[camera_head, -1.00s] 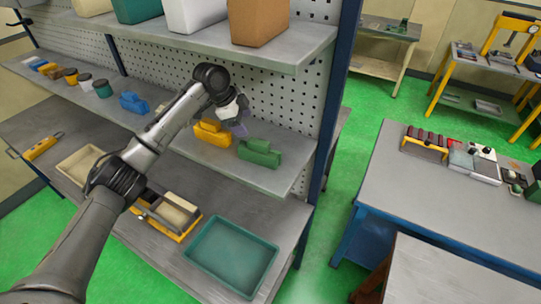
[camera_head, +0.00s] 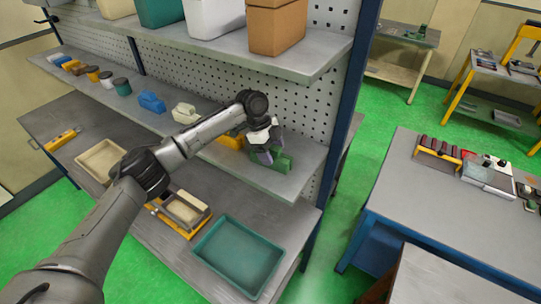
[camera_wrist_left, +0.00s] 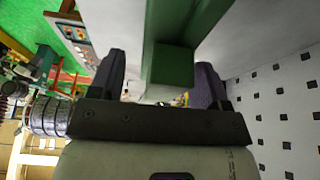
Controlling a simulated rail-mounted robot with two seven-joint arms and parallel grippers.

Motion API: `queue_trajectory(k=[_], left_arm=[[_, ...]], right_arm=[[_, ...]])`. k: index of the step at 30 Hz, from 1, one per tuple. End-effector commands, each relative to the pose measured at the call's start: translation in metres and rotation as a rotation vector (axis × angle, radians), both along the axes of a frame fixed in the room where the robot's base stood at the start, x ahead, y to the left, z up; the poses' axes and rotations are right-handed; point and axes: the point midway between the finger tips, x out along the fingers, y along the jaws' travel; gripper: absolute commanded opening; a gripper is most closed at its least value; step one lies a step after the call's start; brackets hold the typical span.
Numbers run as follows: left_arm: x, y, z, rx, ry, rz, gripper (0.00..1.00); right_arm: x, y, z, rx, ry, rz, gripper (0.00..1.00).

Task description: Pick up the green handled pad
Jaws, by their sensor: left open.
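The green handled pad (camera_head: 285,163) stands on the middle shelf near its right end. My left gripper (camera_head: 262,147) is at the pad and partly hides it in the head view. In the left wrist view the green handled pad (camera_wrist_left: 172,62) runs between the two dark fingers of my left gripper (camera_wrist_left: 160,85). The gripper is open, with a visible gap to the left of the green bar; contact on the right side cannot be told. My right gripper is not in view.
A yellow handled pad (camera_head: 230,142) sits just left of the green one, partly behind my arm. Cream (camera_head: 185,113) and blue (camera_head: 151,102) pads stand further left. Bins, including a brown one (camera_head: 277,27), line the shelf above. A teal tray (camera_head: 238,257) lies below.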

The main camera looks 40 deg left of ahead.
Motion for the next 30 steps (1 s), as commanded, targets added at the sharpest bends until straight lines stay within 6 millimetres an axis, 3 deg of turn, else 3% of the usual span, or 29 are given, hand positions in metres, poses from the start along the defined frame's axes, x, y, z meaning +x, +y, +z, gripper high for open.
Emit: queue_trajectory(k=[10, 30], left_arm=[[0.0002, -0.0015, -0.0049, 0.0, -0.001, 0.001, 0.68], [0.0002, -0.0013, -0.0043, 0.0, -0.001, 0.001, 0.04]], right_arm=[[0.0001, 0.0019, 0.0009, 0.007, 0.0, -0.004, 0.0], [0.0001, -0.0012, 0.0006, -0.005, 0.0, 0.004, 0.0]])
